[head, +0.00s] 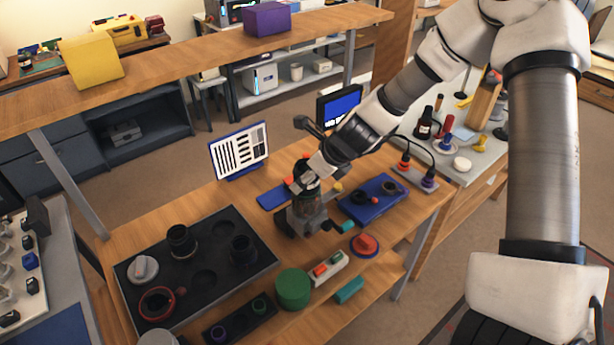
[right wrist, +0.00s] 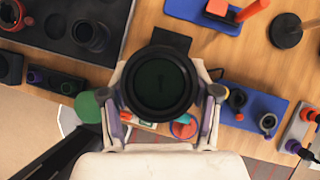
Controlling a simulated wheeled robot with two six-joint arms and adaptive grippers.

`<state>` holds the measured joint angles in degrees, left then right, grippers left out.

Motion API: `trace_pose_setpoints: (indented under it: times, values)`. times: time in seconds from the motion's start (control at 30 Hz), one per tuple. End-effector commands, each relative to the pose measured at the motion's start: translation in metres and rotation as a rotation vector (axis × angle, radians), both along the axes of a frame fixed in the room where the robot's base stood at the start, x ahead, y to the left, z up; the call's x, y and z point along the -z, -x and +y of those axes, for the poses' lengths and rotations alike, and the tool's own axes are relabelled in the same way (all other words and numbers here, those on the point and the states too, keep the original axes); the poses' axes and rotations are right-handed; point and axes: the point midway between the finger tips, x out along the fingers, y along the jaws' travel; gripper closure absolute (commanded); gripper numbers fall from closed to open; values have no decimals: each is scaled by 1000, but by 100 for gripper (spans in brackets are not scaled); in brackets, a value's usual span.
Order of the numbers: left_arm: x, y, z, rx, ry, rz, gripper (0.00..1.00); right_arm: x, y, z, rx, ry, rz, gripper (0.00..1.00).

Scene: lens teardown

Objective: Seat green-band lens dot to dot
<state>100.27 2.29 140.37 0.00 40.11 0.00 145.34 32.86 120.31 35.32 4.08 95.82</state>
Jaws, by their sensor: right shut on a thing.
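My right gripper (right wrist: 162,108) is shut on a dark lens barrel (right wrist: 160,80), which lies between its two fingers in the right wrist view. The barrel faces the camera with a round black rim and dark greenish glass. In the head view the gripper (head: 309,190) is over a grey clamp-like fixture (head: 303,220) with a teal-ended handle. I cannot tell whether the barrel rests in the fixture. No green band or dots can be made out on the barrel. A small rack (head: 240,322) holds a purple-ringed and a green-ringed part. My left gripper is not in view.
A black tray (head: 215,212) holds dark barrels and a red-handled ring. A blue mat (head: 366,212) with ring parts lies right of the fixture. A green cylinder (head: 293,288), a red button (head: 365,244) and a striped chart (head: 239,151) stand nearby.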

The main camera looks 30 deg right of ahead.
Motion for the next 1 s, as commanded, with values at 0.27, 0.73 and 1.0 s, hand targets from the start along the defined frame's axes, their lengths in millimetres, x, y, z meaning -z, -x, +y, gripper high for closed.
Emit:
trace_pose_setpoints:
  times: [0.27,0.73,1.0]
  values:
    - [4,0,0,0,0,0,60,3,0,0,-1,1,-2,88]
    - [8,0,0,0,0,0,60,7,0,0,0,1,-1,88]
    - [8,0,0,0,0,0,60,7,0,0,0,1,-1,28]
